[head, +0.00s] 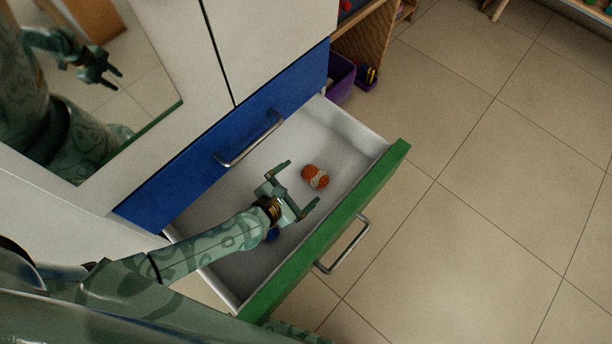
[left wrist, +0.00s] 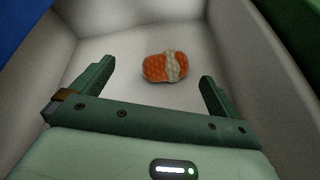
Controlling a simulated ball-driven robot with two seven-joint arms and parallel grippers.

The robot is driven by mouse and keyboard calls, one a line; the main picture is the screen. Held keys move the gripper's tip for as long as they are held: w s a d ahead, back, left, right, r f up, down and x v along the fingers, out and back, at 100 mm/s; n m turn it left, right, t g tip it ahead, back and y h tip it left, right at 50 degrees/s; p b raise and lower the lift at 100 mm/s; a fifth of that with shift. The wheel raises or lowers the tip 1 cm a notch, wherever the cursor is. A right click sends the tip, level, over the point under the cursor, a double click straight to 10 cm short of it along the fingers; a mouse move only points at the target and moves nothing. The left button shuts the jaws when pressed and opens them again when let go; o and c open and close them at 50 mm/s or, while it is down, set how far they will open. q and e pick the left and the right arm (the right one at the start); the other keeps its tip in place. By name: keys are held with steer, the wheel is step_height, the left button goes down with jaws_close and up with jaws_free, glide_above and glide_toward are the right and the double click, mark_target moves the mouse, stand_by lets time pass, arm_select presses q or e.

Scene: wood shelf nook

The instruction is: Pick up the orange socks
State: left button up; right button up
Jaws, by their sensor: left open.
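The orange socks (head: 315,176) are a small rolled bundle with a pale band, lying on the floor of the open drawer. In the left wrist view the socks (left wrist: 165,66) lie ahead of the fingers, roughly centred between them. My left gripper (head: 299,183) is over the drawer, open and empty, with its fingers pointing toward the socks and apart from them. It also shows in the left wrist view (left wrist: 155,80). My right gripper is not in view, apart from what may be a reflection in the mirror.
The white drawer has a green front (head: 330,226) with a metal handle (head: 345,246). A closed blue drawer (head: 215,165) is above. A purple bin (head: 341,78) stands behind. Tiled floor is clear at right.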

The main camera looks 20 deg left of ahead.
mark_target(310, 180)
arm_select(q)
steer(key=f+n+b, duration=0.1)
steer(key=w+f+n+b, duration=0.1)
steer(key=f, duration=0.1)
steer(key=w+d+f+n+b, duration=0.1)
steer(key=shift+f+n, duration=0.2)
steer(key=shift+n, duration=0.7)
steer(key=x, duration=0.1)
steer(key=b+x, duration=0.1)
steer(key=x, duration=0.1)
steer(key=b+x, duration=0.1)
steer(key=shift+w+d+r, duration=0.2)
steer(key=shift+w+r, duration=0.05)
steer(key=shift+r, duration=0.05)
steer(key=shift+w+d, duration=0.1)
steer(key=shift+w, duration=0.3)
steer(key=c, duration=1)
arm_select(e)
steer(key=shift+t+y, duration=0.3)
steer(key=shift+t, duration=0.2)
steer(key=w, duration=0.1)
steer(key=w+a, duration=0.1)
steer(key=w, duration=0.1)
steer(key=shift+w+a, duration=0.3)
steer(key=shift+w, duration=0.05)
